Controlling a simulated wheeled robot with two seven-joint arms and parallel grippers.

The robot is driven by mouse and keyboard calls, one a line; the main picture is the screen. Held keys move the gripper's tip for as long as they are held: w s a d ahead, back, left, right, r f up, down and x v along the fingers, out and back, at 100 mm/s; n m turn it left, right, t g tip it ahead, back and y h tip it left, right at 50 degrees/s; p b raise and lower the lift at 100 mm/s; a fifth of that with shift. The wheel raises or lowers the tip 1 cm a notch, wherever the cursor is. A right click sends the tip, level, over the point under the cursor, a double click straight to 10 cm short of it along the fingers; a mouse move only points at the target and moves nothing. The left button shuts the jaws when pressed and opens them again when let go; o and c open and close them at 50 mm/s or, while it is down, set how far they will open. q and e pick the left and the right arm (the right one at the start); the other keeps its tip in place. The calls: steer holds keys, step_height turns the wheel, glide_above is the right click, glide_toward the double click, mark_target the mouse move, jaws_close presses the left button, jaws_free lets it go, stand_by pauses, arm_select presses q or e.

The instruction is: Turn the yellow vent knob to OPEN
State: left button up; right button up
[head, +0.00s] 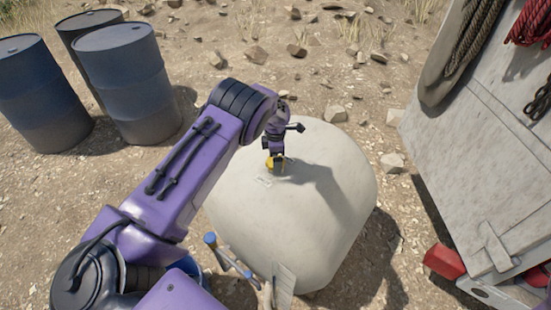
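The yellow vent knob (269,164) is a small yellow spot on the top of a large pale rounded tank (325,220). My purple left arm comes in from the left, and its gripper (277,161) points down at the knob. The gripper covers part of the knob and is at or just above it. The fingers are too small and dark to tell whether they are open or closed on it. Faint markings (264,181) lie on the tank just in front of the knob, too small to read. My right gripper is not in view.
Several dark blue barrels (130,85) stand at the left. A pale panel (490,150) with hanging ropes (470,40) and a red box (444,262) stands at the right. A blue-ended tool (228,255) is at the tank's front. Rocks dot the dirt behind.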

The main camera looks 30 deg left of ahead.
arm_select(q)
step_height(320, 180, up, 10)
steer(key=b, duration=0.2)
steer(key=shift+r, duration=0.15)
stand_by(0.4)
